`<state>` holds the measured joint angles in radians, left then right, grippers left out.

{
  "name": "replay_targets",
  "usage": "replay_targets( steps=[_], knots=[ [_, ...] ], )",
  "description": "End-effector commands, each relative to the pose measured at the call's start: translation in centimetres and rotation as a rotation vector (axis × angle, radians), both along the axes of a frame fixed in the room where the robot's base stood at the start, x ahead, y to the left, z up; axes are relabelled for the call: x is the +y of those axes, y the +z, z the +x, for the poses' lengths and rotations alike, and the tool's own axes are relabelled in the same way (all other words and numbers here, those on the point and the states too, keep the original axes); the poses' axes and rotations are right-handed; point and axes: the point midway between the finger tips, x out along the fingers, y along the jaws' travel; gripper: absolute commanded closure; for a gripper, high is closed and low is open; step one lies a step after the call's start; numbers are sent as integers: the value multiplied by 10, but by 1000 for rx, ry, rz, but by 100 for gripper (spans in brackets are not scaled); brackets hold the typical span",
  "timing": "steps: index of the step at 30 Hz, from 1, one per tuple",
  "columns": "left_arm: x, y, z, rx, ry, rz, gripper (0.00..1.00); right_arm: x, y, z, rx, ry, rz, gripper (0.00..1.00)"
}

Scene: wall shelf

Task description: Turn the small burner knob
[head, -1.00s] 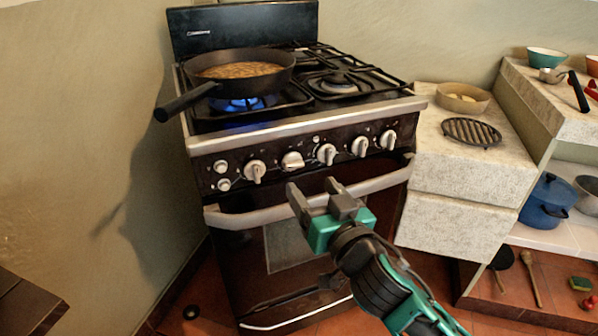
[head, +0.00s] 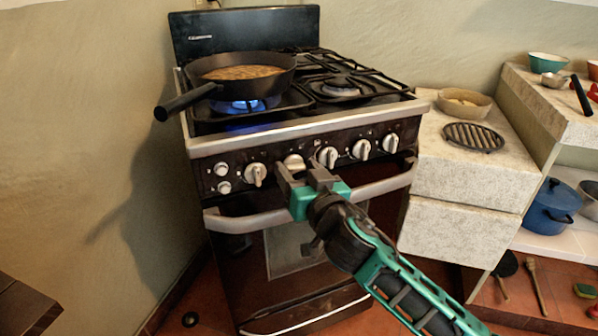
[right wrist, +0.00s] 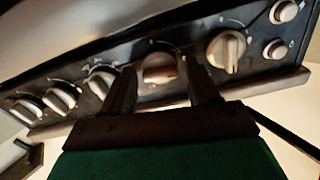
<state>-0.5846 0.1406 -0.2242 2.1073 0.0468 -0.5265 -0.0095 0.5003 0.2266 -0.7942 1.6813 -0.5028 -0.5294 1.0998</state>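The stove front panel carries a row of silver knobs. The second large knob from the left (head: 293,161) sits directly ahead of my right gripper (head: 299,168). In the right wrist view this knob (right wrist: 160,67) shows between the two dark fingers, with a gap on either side. My right gripper is open, and its fingertips are close to the panel; I cannot tell if they touch it. The leftmost large knob (head: 256,174) is beside it, and the third knob (head: 328,157) is on the other side. No label tells which knob is the small burner's. My left gripper is out of view.
A black pan (head: 240,75) with food sits over a lit blue flame, its handle sticking out front left. The oven door handle (head: 375,188) runs below the knobs, under my gripper. A stone counter (head: 440,170) with a bowl (head: 464,104) stands to the right.

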Motion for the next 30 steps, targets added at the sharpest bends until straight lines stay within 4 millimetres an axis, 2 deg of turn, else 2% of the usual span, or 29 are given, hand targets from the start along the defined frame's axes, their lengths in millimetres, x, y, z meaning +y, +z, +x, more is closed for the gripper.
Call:
replay_targets(
  steps=[2,14,23,30],
  knots=[
    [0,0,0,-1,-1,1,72,0,0,0,0,0,0,48],
    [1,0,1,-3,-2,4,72,0,0,0,0,0,0,86],
    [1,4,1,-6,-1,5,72,0,0,0,-12,-1,-33,87],
    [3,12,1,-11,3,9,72,0,2,0,-64,-1,-154,87]
  ],
)
